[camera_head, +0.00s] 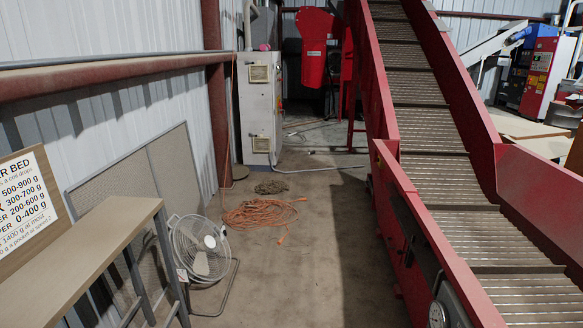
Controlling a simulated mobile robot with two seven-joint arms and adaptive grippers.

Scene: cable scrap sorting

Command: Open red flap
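No part of either gripper shows in the head view. A red conveyor (520,180) with a slatted metal belt rises from the lower right toward the top middle. A red panel-like piece (316,48) with a small white label hangs at the back, left of the conveyor. I cannot tell whether this piece or some part of the conveyor is the red flap, or whether it is open. The conveyor's near side wall carries dark handle-like fittings (408,250) and a round gauge-like part (437,315).
A floor fan (200,248) stands beside a wooden table (90,250) with a sign (25,200) at left. An orange cable coil (260,212) lies on the floor. A white cabinet (258,110) stands behind. Bare concrete (320,255) lies between fan and conveyor.

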